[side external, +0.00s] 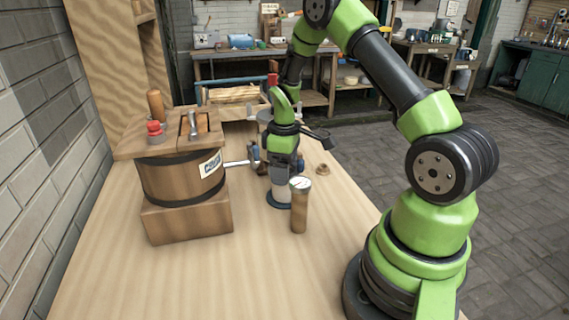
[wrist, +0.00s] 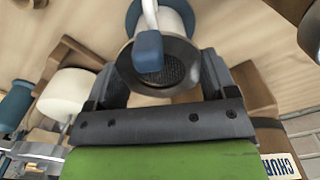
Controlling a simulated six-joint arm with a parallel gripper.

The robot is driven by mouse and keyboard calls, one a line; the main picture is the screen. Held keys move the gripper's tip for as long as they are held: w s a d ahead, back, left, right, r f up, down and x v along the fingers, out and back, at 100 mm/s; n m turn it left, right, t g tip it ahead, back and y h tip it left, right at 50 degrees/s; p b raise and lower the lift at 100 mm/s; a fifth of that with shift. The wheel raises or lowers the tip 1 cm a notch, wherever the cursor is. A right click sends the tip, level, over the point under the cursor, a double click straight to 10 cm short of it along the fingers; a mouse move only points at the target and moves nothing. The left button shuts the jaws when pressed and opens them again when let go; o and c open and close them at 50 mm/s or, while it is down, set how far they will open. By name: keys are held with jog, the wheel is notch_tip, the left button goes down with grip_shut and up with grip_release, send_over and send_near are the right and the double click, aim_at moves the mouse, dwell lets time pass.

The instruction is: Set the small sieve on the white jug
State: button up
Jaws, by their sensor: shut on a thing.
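The small sieve (wrist: 178,72) is a dark round rim with mesh inside, and it sits between the two fingers of my gripper (wrist: 163,80) in the wrist view. My gripper is shut on it. A blue piece on a white rod crosses the sieve's upper part. The white jug (wrist: 175,20), with a blue edge, shows just beyond the sieve. In the side view my gripper (side external: 279,167) points down over the white jug (side external: 282,195), whose top it hides. I cannot tell whether sieve and jug touch.
A wooden cylinder with a white top (side external: 299,210) stands close in front of the jug. A wooden churn (side external: 180,178) on a block stands to the left, with a pale rod reaching toward my gripper. A small wooden knob (side external: 323,169) lies right. The front table is clear.

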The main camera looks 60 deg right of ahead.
jog(key=shift+f, duration=0.4)
dwell(0.4)
jog(key=o, duration=0.8)
jog(key=shift+c, duration=0.9)
jog(key=shift+r, duration=4.05)
